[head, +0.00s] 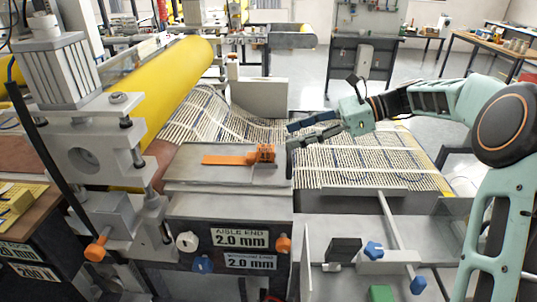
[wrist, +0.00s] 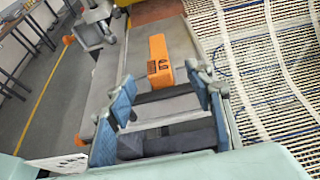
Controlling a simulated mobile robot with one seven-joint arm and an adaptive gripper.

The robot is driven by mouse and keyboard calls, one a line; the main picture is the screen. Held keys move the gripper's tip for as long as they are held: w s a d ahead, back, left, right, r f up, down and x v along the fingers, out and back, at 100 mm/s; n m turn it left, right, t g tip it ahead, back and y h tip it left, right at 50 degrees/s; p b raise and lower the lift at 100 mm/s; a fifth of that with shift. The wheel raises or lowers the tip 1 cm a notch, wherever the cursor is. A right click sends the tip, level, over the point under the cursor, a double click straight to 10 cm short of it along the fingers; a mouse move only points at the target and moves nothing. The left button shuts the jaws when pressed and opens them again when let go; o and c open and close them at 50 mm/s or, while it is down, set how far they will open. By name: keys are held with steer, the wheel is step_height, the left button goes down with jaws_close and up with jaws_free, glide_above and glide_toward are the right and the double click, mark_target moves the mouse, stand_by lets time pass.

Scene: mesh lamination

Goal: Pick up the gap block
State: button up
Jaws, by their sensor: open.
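The orange gap block (head: 262,154) rests on a flat grey metal plate (head: 215,174), with a thin orange strip reaching to its left. In the wrist view the gap block (wrist: 159,62) lies beyond my fingertips, with dark markings on its near part. My gripper (head: 289,136) is just right of the block and a little above it, apart from it. Its two blue fingers are spread and empty, also in the wrist view (wrist: 158,88). Nothing hides the block's top.
A yellow roller (head: 180,75) and a grey press frame (head: 95,150) stand left of the plate. Striped mesh (head: 370,160) spreads right of and behind it. An upright grey plate (head: 262,97) stands behind. Labels reading 2.0 mm (head: 240,239) are on the front.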

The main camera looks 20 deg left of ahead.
mark_target(262, 147)
steer(key=x, duration=0.5)
steer(key=shift+s+r, duration=0.1)
steer(key=shift+s, duration=0.1)
steer(key=shift+f+x, duration=0.15)
steer(key=shift+x, duration=1.3)
steer(key=shift+f+x, duration=0.15)
steer(key=shift+x, duration=1.25)
steer(key=shift+s+d, duration=0.1)
steer(key=shift+d, duration=0.05)
jaws_close()
steer(key=shift+r, duration=0.1)
